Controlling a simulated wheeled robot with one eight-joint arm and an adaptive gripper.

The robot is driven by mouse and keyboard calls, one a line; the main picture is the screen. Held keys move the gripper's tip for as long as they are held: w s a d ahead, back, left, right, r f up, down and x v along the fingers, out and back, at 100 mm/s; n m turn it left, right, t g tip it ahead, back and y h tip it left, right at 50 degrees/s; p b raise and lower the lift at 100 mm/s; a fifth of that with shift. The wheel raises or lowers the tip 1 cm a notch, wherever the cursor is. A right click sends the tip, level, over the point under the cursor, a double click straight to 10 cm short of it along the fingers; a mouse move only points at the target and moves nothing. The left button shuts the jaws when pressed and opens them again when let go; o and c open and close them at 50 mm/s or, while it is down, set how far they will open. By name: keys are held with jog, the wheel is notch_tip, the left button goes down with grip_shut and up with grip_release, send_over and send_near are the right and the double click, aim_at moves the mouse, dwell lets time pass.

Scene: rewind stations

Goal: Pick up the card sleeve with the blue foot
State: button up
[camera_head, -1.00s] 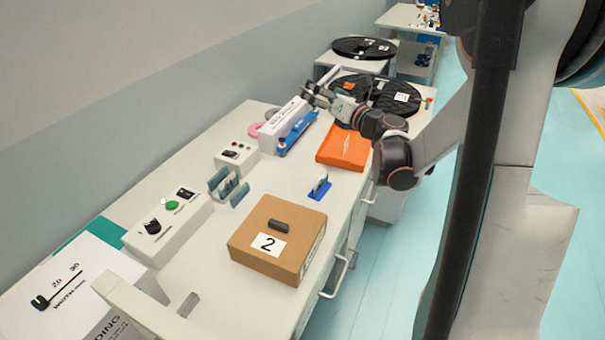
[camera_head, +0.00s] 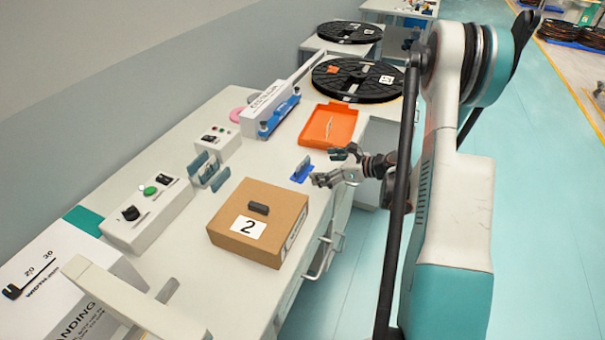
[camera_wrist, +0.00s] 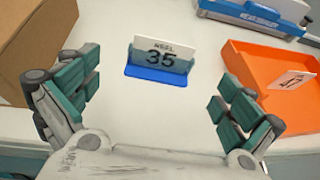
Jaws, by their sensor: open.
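The card sleeve with the blue foot (camera_wrist: 159,60) stands upright on the white table, holding a white card that reads "REEL 35". In the head view the sleeve (camera_head: 302,168) is small, between the cardboard box and the orange tray. My gripper (camera_wrist: 161,103) is open and empty, its teal-padded fingers spread to either side of the sleeve's line in the wrist view. The sleeve is ahead of the fingertips, apart from them. In the head view my gripper (camera_head: 328,166) is at the table's front edge, just right of the sleeve.
A cardboard box (camera_head: 236,230) marked 2 stands left of the sleeve, with a dark block on top. An orange tray (camera_head: 340,128) with a card lies to the right. Grey-blue holders (camera_head: 208,171) stand behind. Bare table surrounds the sleeve.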

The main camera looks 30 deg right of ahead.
aim_at(304, 166)
jog(key=b+x, duration=0.2)
jog(key=x, duration=0.6)
jog(key=shift+w+f+b, duration=0.1)
jog(key=shift+w+b, duration=0.15)
jog(key=shift+b, duration=0.05)
jog(key=shift+d, duration=0.1)
jog(key=shift+c, duration=0.2)
jog(key=c, duration=1)
